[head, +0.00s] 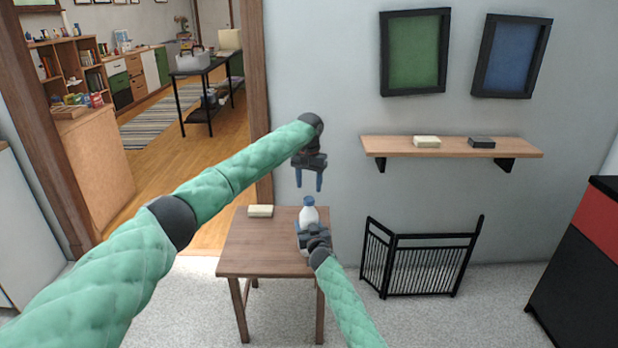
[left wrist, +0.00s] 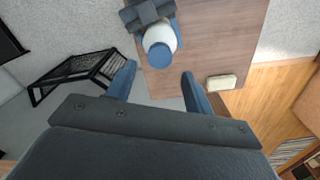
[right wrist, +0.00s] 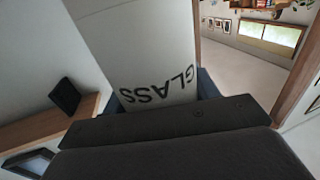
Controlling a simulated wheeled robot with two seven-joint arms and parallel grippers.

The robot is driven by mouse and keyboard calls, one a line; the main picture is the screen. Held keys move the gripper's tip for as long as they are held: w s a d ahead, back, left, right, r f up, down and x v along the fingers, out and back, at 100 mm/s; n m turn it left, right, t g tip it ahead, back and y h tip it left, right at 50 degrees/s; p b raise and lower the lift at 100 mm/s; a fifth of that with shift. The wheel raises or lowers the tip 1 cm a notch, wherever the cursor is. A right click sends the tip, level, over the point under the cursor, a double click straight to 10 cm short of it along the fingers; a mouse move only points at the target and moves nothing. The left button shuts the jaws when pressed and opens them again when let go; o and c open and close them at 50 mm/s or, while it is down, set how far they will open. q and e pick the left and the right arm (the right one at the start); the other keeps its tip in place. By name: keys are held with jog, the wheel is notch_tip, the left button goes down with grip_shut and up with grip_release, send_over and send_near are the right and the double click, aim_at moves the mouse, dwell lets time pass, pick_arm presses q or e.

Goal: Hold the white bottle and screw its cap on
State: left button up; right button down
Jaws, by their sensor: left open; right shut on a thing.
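The white bottle (head: 309,215) stands upright at the right side of the small wooden table (head: 262,236). Its blue cap (head: 309,201) sits at the top of the bottle; whether it is tight I cannot tell. My right gripper (head: 311,232) is shut around the bottle's body. The right wrist view shows the bottle (right wrist: 140,55) close up with the word GLASS on it. My left gripper (head: 310,184) is open and empty, pointing down above the cap. In the left wrist view the cap (left wrist: 160,55) lies beyond the open fingertips, apart from them.
A cream block (head: 260,211) lies on the table's back left. A wall shelf (head: 455,147) with two small blocks is at the right. A black folding rack (head: 425,262) stands on the floor right of the table.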

aim_at(309, 198)
pick_arm(q)
jog(key=shift+f, duration=2.8)
jog(key=shift+c, duration=0.2)
jog(key=c, duration=1)
jog(key=o, duration=1.2)
notch_tip(309, 198, up, 12)
